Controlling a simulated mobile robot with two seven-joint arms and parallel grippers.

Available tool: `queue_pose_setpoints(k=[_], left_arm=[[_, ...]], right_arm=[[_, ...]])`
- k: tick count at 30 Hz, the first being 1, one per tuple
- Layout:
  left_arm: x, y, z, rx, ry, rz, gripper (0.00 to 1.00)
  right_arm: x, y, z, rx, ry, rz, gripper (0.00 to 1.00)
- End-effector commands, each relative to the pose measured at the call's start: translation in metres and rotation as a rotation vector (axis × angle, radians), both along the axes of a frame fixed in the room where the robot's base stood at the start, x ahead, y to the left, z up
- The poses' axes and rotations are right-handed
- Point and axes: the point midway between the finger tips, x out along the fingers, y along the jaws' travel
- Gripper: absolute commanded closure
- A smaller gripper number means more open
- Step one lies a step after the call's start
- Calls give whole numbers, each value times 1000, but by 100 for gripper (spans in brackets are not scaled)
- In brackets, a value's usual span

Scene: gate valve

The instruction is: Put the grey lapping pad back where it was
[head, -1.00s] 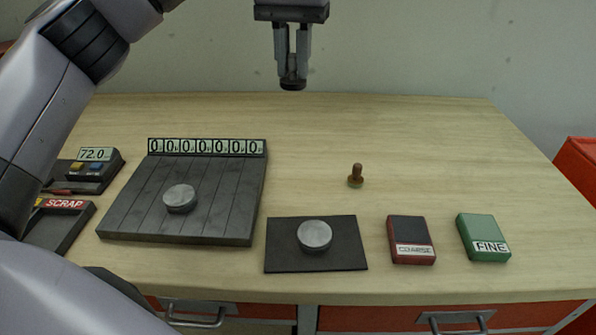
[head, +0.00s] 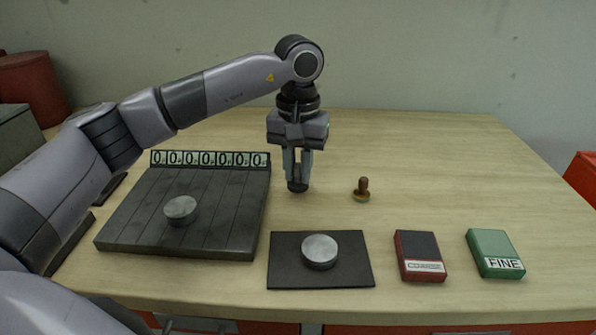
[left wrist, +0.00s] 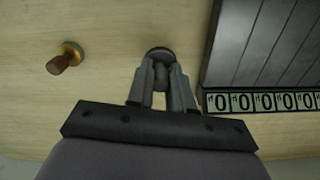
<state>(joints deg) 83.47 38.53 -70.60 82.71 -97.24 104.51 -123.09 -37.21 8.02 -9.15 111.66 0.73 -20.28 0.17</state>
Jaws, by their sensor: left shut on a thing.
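My left gripper (head: 298,178) is shut on the grey lapping pad (head: 297,187), a small knob with a dark round base. It holds the pad upright, base down, just right of the grooved plate's far corner. The pad is low over the bench; I cannot tell whether it touches the wood. In the left wrist view the pad's dark base (left wrist: 158,52) shows beyond the fingertips (left wrist: 162,78), and the fingers hide most of its knob. A similar brown-handled pad (head: 362,189) stands on the bench to the right. My right gripper is not in view.
A dark grooved plate (head: 140,220) with a row of number tiles (head: 210,158) carries a metal disc (head: 180,209). A dark mat (head: 290,275) carries another disc (head: 319,250). A red COARSE block (head: 419,255) and green FINE block (head: 494,253) lie right. The bench's back right is clear.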

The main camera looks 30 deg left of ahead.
Motion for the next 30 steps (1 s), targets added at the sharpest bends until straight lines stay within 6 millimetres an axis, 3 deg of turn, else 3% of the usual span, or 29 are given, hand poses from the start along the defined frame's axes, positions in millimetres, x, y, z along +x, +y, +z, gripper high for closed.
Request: queue_pose_setpoints(k=[3,14,15,16,25,30], left_arm=[[0,0,-13,0,1,0,100],[0,0,-17,-1,-1,0,100],[0,0,-16,-1,0,0,66],[0,0,-16,-1,0,0,57],[0,0,-15,-1,0,0,54],[1,0,-2,-1,-4,0,54]], right_arm=[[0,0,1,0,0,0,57],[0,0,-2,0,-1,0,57],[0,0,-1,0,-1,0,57],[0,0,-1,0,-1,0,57],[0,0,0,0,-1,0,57],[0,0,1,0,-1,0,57]])
